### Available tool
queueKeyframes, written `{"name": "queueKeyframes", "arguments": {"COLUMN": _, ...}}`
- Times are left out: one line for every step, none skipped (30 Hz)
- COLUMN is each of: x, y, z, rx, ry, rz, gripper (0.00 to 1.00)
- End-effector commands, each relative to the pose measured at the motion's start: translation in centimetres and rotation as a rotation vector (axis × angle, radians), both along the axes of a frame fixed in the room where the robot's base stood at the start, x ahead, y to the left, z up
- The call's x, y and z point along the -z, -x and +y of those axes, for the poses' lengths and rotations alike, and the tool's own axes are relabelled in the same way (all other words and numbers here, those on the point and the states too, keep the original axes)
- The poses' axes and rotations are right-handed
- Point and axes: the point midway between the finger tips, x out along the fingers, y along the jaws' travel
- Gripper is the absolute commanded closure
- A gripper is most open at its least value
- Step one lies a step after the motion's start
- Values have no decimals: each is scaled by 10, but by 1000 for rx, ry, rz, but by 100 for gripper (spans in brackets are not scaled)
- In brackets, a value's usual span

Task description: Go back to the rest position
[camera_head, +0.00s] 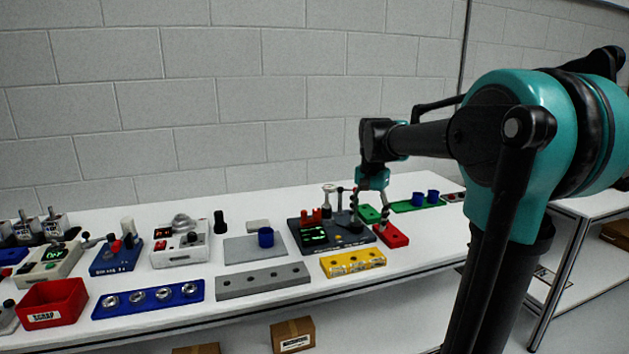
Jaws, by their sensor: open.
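My gripper (370,208) is at the end of my teal and black arm, low over the right part of the white table (230,205). Its two fingers are spread apart and point down. It is beside a dark test device (315,236) with a green display, next to a red block (392,236) and a green block (368,214). I see nothing held between the fingers, though the view is small there. Whether the fingertips touch anything cannot be told.
On the table are a yellow holed block (352,263), a grey holed strip (262,281), a blue strip (148,299), a red scrap bin (52,303), and blue cups on a green tray (417,205). A brick wall (220,100) stands behind. Boxes lie below the table.

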Motion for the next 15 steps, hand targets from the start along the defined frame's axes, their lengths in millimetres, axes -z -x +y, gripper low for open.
{"name": "queueKeyframes", "arguments": {"x": 7, "y": 5, "z": -2, "rx": -15, "ry": 0, "rz": -9, "gripper": 35}}
{"name": "queueKeyframes", "arguments": {"x": 10, "y": 8, "z": -3, "rx": -25, "ry": 0, "rz": -14, "gripper": 35}}
{"name": "queueKeyframes", "arguments": {"x": 16, "y": 12, "z": -4, "rx": -41, "ry": 0, "rz": -22, "gripper": 35}}
{"name": "queueKeyframes", "arguments": {"x": 20, "y": 15, "z": -5, "rx": -53, "ry": 0, "rz": -29, "gripper": 35}}
{"name": "queueKeyframes", "arguments": {"x": 25, "y": 18, "z": -6, "rx": -66, "ry": 0, "rz": -36, "gripper": 35}}
{"name": "queueKeyframes", "arguments": {"x": 32, "y": 23, "z": -7, "rx": -86, "ry": 1, "rz": -46, "gripper": 35}}
{"name": "queueKeyframes", "arguments": {"x": 38, "y": 28, "z": -9, "rx": -101, "ry": 3, "rz": -54, "gripper": 35}}
{"name": "queueKeyframes", "arguments": {"x": 44, "y": 33, "z": -10, "rx": -118, "ry": 4, "rz": -64, "gripper": 35}}
{"name": "queueKeyframes", "arguments": {"x": 53, "y": 39, "z": -12, "rx": -142, "ry": 6, "rz": -77, "gripper": 35}}
{"name": "queueKeyframes", "arguments": {"x": 60, "y": 45, "z": -13, "rx": -161, "ry": 7, "rz": -86, "gripper": 35}}
{"name": "queueKeyframes", "arguments": {"x": 67, "y": 51, "z": -15, "rx": -182, "ry": 9, "rz": -98, "gripper": 35}}
{"name": "queueKeyframes", "arguments": {"x": 78, "y": 59, "z": -17, "rx": -210, "ry": 13, "rz": -114, "gripper": 35}}
{"name": "queueKeyframes", "arguments": {"x": 86, "y": 67, "z": -18, "rx": -234, "ry": 16, "rz": -126, "gripper": 35}}
{"name": "queueKeyframes", "arguments": {"x": 95, "y": 75, "z": -20, "rx": -259, "ry": 20, "rz": -140, "gripper": 35}}
{"name": "queueKeyframes", "arguments": {"x": 109, "y": 88, "z": -22, "rx": -296, "ry": 27, "rz": -159, "gripper": 35}}
